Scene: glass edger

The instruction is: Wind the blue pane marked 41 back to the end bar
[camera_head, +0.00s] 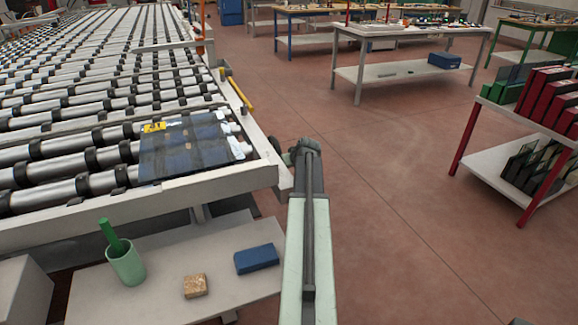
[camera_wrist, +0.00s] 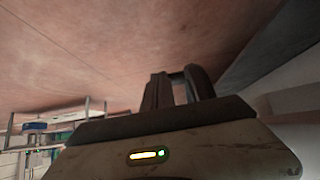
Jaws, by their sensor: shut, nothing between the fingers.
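The blue pane (camera_head: 188,147) lies flat on the rollers near the front right corner of the roller bed. A yellow label (camera_head: 154,127) sits at its far left corner; its number is too small to read surely. The near frame bar (camera_head: 150,203) of the bed runs in front of the pane, with a gap between them; I cannot tell whether it is the end bar. My gripper (camera_head: 303,150) is at the bed's front right corner, right of the pane and apart from it. In the wrist view my gripper (camera_wrist: 178,88) shows dark fingers, shut and empty.
A yellow-handled tool (camera_head: 241,92) lies along the bed's right rail. A low shelf (camera_head: 220,290) below holds a green cup (camera_head: 126,265), a tan block (camera_head: 196,286) and a blue block (camera_head: 256,259). A rack (camera_head: 490,165) stands right. The floor (camera_head: 390,190) between is clear.

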